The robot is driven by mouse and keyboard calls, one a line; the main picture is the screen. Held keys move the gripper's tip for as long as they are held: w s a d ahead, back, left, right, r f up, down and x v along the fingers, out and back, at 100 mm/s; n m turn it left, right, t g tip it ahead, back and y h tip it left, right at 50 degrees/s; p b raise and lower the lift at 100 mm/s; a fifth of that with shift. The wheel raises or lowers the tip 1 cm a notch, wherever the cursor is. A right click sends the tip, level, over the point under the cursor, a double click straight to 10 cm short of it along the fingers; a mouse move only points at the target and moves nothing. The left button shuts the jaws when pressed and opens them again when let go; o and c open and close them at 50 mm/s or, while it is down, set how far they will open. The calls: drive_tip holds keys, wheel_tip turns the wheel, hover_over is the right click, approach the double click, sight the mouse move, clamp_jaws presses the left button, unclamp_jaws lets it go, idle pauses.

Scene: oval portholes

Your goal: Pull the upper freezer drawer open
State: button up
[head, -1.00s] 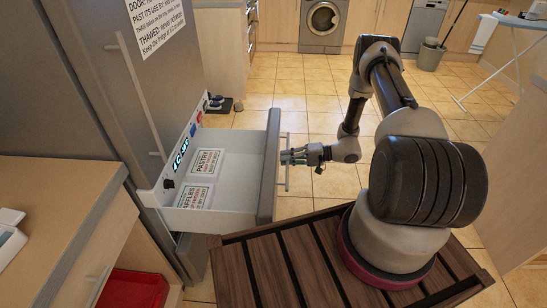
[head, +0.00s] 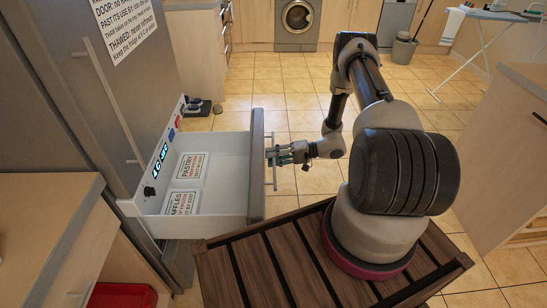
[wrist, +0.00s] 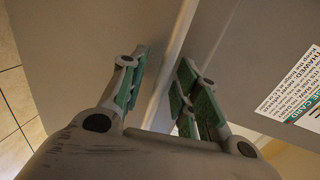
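The upper freezer drawer (head: 257,185) is pulled well out of the grey fridge-freezer (head: 150,75) in the head view. Two labelled packs, one reading pastry (head: 191,165) and one reading waffles (head: 181,202), lie inside the white drawer. A bar handle (head: 275,181) runs along the outside of its grey front. My gripper (head: 273,156) is at the middle of this handle, with its fingers around the bar. In the wrist view, the green-padded fingers of my gripper (wrist: 161,82) lie on either side of the pale bar. Exact finger contact is partly hidden.
A wooden counter (head: 45,215) with a red bin (head: 122,295) below it stands at the lower left. My slatted deck is close to the drawer front. Tiled floor (head: 300,95) lies free beyond; a cabinet (head: 510,150) stands at right.

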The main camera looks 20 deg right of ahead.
drive_tip(key=v, duration=1.2)
